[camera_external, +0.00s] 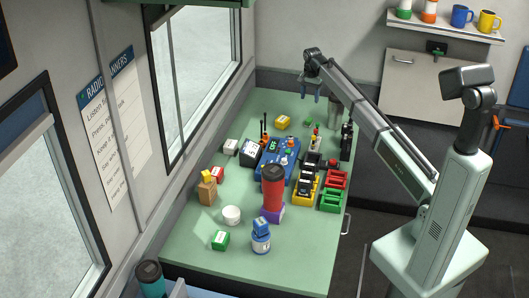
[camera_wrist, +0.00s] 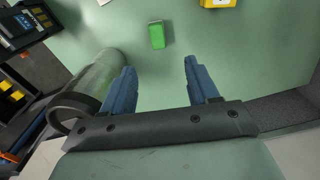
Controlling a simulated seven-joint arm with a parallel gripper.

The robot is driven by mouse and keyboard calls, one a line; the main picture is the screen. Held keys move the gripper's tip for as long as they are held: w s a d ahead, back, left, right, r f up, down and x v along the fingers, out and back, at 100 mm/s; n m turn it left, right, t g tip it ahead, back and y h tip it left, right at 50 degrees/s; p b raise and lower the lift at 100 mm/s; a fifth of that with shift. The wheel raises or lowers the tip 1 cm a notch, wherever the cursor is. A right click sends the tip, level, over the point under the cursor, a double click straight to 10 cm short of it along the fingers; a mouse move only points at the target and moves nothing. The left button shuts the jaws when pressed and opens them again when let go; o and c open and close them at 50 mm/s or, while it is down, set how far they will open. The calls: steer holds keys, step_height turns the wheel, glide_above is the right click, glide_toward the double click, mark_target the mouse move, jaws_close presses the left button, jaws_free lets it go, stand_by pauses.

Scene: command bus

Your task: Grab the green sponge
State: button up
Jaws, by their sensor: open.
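The green sponge (camera_wrist: 157,35) is a small green block lying on the pale green table, seen in the wrist view at upper middle, ahead of my fingertips. In the external view a small green block (camera_external: 308,122) near the far end of the table appears to be the same sponge. My gripper (camera_wrist: 157,75) has two blue fingers spread apart with nothing between them. In the external view my gripper (camera_external: 311,91) hangs above the far part of the table, over and a little behind the sponge.
A grey-green cylinder (camera_wrist: 100,80) stands just left of my left finger. A yellow block (camera_wrist: 218,3) lies right of the sponge. Radios, bins, a red tumbler (camera_external: 272,187) and small boxes crowd the table (camera_external: 300,270) nearer the camera. Table around the sponge is mostly clear.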

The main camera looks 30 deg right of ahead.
glide_above(309, 119)
steer(key=f, duration=0.7)
steer(key=shift+w+f, duration=0.25)
steer(key=shift+f, duration=0.15)
steer(key=shift+s+f, duration=0.15)
steer(key=shift+f, duration=1.15)
steer(key=shift+s+f, duration=0.1)
steer(key=shift+f, duration=1.2)
steer(key=c, duration=1)
